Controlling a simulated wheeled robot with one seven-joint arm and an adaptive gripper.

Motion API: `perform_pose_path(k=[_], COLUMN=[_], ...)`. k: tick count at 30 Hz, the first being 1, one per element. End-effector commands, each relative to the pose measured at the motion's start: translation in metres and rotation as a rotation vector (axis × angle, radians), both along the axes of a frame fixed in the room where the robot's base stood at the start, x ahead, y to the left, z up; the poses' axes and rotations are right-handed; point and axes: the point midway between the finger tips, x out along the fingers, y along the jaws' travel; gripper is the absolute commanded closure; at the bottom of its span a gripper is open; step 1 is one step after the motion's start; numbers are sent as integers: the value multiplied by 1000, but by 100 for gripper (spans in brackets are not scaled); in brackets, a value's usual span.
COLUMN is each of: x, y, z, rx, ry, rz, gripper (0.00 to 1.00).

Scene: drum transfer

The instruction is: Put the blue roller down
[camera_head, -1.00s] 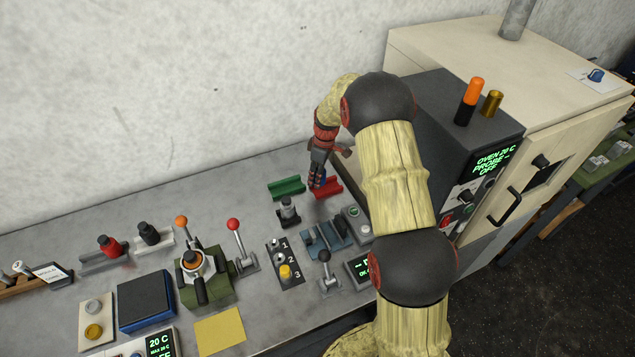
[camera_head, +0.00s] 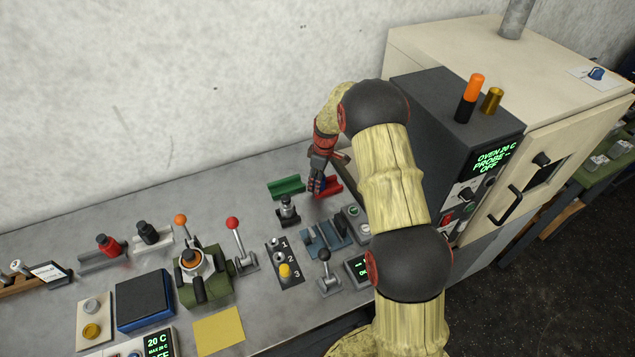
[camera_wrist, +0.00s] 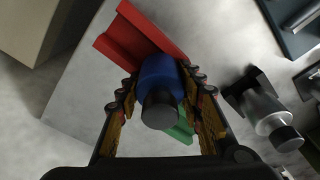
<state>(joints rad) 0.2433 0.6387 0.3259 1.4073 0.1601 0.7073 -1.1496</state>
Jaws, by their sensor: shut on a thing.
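The blue roller (camera_wrist: 158,73), with a black knob end (camera_wrist: 161,108), is between the fingers of my gripper (camera_wrist: 160,100) in the wrist view. The fingers are shut on it from both sides, and the knob faces the camera. In the head view my gripper (camera_head: 316,186) points down between a green cradle (camera_head: 286,187) and a red cradle (camera_head: 331,187), and it hides the roller. In the wrist view the red cradle (camera_wrist: 128,36) lies behind the roller and the green cradle (camera_wrist: 183,131) shows below it. I cannot tell whether the roller touches either cradle.
A grey roller with a black knob (camera_head: 288,208) stands in a dark holder close in front of my gripper. The dark oven control box (camera_head: 428,120) rises to the right. Bench (camera_head: 215,200) is clear behind.

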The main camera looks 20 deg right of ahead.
Motion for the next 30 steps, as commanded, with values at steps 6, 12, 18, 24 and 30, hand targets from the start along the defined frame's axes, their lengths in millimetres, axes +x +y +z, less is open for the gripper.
perform_pose_path(k=[6, 12, 18, 24, 30], x=[-7, -9, -9, -9, -7], y=[1, 2, 2, 2, -1], z=[-15, -16, -16, -11, 18], rx=[3, 4, 4, 5, 2], ry=[16, 21, 23, 22, 12], rz=[0, 0, 0, 0, -1], gripper=[58, 47, 45, 45, 45])
